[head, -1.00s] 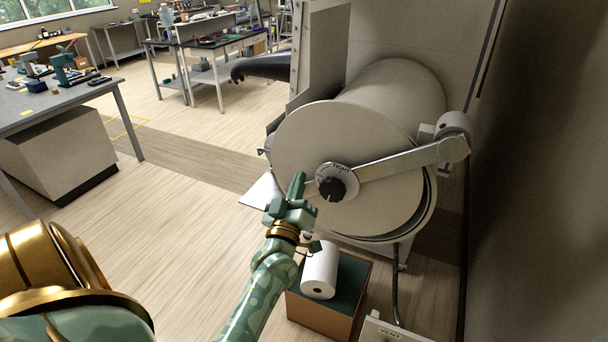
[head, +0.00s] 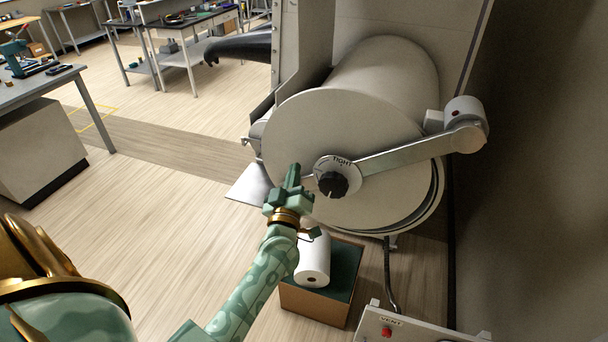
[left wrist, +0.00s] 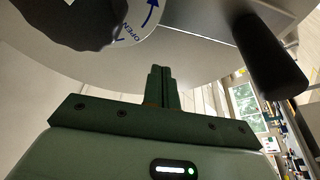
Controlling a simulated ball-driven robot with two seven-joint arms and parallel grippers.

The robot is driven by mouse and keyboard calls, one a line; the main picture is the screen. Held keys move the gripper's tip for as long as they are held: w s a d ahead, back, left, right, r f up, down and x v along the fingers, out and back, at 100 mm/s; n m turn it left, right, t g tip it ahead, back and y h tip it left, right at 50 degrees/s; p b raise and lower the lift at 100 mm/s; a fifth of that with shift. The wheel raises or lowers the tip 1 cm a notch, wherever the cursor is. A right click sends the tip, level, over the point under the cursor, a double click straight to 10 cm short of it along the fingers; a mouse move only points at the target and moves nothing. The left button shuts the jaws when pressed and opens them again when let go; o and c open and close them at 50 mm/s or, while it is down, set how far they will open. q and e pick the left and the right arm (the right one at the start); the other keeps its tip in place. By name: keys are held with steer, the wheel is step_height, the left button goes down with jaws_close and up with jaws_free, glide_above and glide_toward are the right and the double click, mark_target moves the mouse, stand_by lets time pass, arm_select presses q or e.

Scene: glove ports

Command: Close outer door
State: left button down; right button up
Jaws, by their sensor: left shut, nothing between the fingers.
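The outer door is a round pale disc (head: 385,150) at the front end of a large horizontal cylinder (head: 385,75). A dark crescent gap shows along its lower right edge. A metal swing arm (head: 410,155) runs from its centre to a hinge (head: 466,112) at the right. A black knob (head: 333,184) sits on a printed dial at the centre; it also shows in the left wrist view (left wrist: 75,22). My left gripper (head: 293,170) is shut and empty, in front of the disc just left of the knob. Whether it touches is unclear. My right gripper is out of view.
A white roll (head: 314,262) rests on an open-looking box (head: 312,302) below the disc. A panel marked VENT (head: 410,325) stands at the lower right. A wall closes off the right side. A dark handle (left wrist: 268,55) shows in the left wrist view.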

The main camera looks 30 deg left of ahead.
mark_target(308, 165)
arm_select(q)
steer(key=shift+x, duration=1.1)
steer(key=shift+w+d+f, duration=0.4)
steer(key=shift+d+f, duration=0.25)
steer(key=shift+f, duration=0.2)
steer(key=shift+d+f+b, duration=0.35)
steer(key=shift+d+f, duration=0.05)
steer(key=shift+f, duration=0.15)
steer(key=shift+d+f, duration=0.15)
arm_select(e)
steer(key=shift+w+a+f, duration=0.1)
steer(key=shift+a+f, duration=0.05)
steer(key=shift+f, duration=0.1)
